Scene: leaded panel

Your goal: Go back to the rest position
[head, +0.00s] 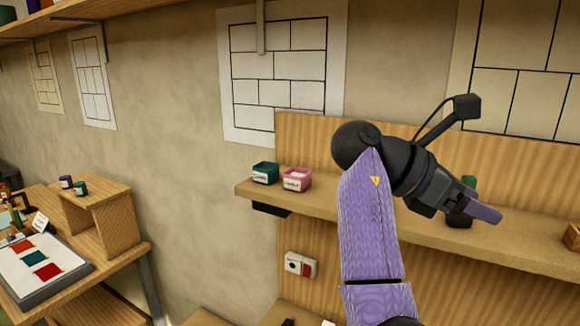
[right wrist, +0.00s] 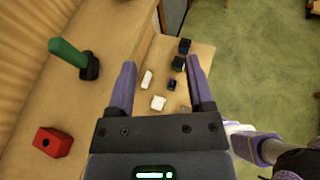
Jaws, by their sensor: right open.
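My right arm (head: 370,225) rises in the middle of the head view, and its gripper (head: 480,208) points right, in front of the wooden shelf (head: 430,235). In the right wrist view my right gripper (right wrist: 160,85) has its two purple fingers spread apart, with nothing between them. Below the fingers is a lower wooden surface with several small white and dark items. My left gripper shows in neither view.
A teal box (head: 265,173) and a pink box (head: 296,180) stand on the shelf. A green-handled tool (right wrist: 70,58) and a red block (right wrist: 52,142) sit left of the gripper. A workbench (head: 110,262) with coloured squares on a board stands at left.

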